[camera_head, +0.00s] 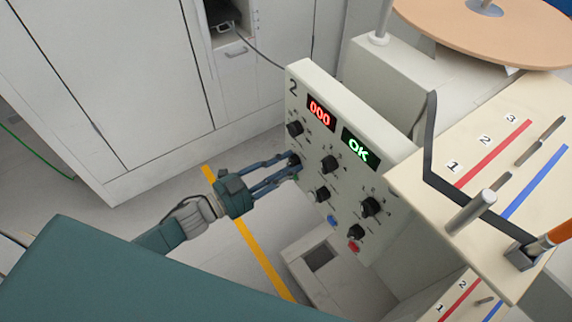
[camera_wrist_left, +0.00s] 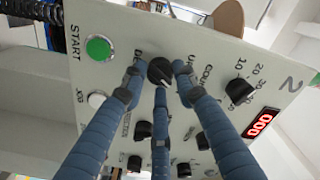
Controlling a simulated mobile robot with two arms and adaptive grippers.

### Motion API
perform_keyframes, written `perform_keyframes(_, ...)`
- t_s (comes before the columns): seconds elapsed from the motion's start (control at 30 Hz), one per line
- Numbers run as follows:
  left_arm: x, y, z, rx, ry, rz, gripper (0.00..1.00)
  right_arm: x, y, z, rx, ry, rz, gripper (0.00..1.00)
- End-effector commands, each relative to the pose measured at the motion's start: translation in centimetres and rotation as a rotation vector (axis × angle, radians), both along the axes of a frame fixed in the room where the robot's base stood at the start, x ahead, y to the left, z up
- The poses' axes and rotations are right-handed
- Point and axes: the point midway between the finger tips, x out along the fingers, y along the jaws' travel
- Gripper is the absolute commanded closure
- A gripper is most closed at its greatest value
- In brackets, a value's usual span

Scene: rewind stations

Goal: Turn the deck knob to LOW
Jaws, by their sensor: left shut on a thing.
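A pale control panel (camera_head: 382,184) numbered 2 stands in the middle of the head view, with several black knobs on its face. My left gripper (camera_head: 292,163) reaches it from the left, fingers at a knob near the panel's left edge. In the left wrist view, the blue fingers (camera_wrist_left: 160,82) are shut around this black knob (camera_wrist_left: 160,67), which has a light pointer line. Its label is partly covered by the fingers, and I cannot read its settings. My right gripper is out of view.
Other knobs (camera_head: 330,164) sit close by. A green START button (camera_wrist_left: 98,49) is near the held knob.

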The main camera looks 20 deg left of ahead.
Motion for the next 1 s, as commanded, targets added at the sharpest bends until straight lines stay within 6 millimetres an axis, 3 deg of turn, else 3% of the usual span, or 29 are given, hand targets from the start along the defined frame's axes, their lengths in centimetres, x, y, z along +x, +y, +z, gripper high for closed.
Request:
perform_keyframes(0.03, 0.35, 0.17, 0.68, 0.014, -0.026, 0.002, 0.97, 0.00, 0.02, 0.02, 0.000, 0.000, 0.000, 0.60)
perform_keyframes(0.67, 0.45, 0.25, 0.75, 0.050, -0.053, 0.004, 0.97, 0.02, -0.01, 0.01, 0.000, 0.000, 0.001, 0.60)
perform_keyframes(0.7, 0.46, 0.26, 0.74, 0.049, -0.054, 0.005, 0.63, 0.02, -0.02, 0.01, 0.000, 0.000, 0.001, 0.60)
perform_keyframes(0.73, 0.46, 0.27, 0.74, 0.049, -0.054, 0.005, 0.57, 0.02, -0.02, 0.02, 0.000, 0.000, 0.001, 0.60)
perform_keyframes(1.0, 0.24, 0.18, 0.36, 0.049, -0.045, 0.003, 0.55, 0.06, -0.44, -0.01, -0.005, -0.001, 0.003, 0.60)
